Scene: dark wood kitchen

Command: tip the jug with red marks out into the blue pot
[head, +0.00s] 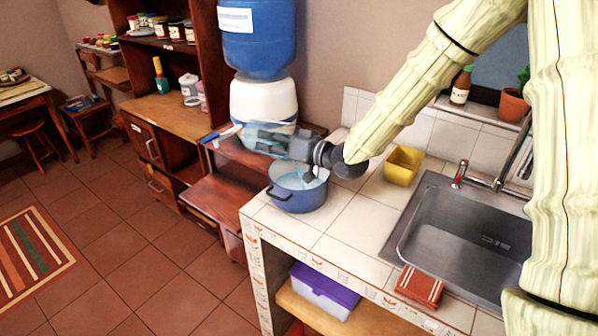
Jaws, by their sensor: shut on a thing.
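The blue pot (298,190) stands on the near left corner of the tiled counter, open at the top, with a dark handle on its left side. My gripper (268,141) is above the pot's far left rim, pointing left, and shut on a pale, see-through, bluish thing that looks like the jug (252,134). The jug's outline blends with my fingers and the white base behind, so its tilt and red marks cannot be made out. Something pale blue shows at the pot's mouth; I cannot tell if it is liquid.
A yellow container (403,165) stands right of the pot, near the sink (465,235) and its tap. A red cloth (419,286) lies at the counter's front edge. The water dispenser (262,100) and wooden shelves are behind my gripper.

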